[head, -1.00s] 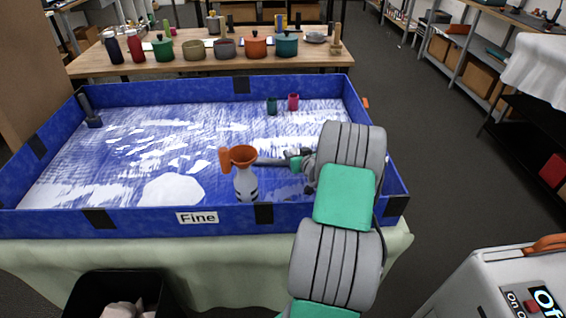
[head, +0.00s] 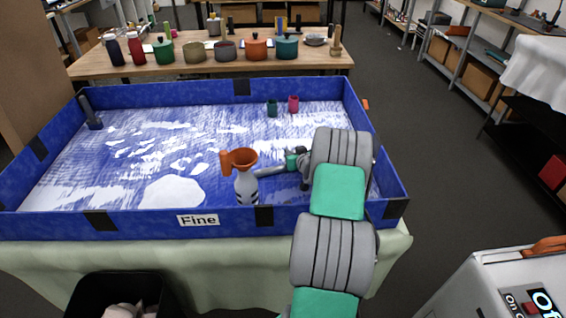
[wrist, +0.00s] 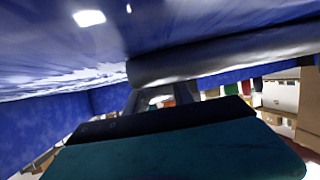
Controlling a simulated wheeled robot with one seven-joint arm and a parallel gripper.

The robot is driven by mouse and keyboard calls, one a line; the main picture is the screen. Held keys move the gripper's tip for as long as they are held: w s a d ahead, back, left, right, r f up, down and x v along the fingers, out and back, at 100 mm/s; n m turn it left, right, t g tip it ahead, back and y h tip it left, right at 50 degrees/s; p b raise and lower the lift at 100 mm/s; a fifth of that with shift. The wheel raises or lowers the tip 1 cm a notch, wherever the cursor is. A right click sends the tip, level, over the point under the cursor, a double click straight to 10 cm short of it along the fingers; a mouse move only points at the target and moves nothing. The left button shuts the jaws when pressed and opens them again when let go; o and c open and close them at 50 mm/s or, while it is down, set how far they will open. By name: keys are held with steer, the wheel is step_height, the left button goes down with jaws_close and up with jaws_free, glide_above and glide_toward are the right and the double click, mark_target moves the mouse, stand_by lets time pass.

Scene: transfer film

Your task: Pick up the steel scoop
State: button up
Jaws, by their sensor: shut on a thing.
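The steel scoop (head: 271,172) is a grey metal piece reaching left from my gripper (head: 291,165) in the head view. My gripper is shut on it, above the white, blue-streaked tray surface. The scoop slopes slightly down to the left, and its left end meets the striped bottle (head: 246,190) in the picture; I cannot tell whether they touch. An orange funnel (head: 243,157) sits on the bottle. In the wrist view, a smooth grey metal piece (wrist: 230,55), likely the scoop, crosses beyond my fingers. My arm hides part of the gripper.
The blue tray wall (head: 140,219) runs around the work area. A dark green cup (head: 272,108) and a pink cup (head: 293,104) stand at the back right. A dark upright tool (head: 90,115) is at the far left. The tray's middle is open.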

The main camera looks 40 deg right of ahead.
jaws_close()
steer(key=shift+r, duration=0.15)
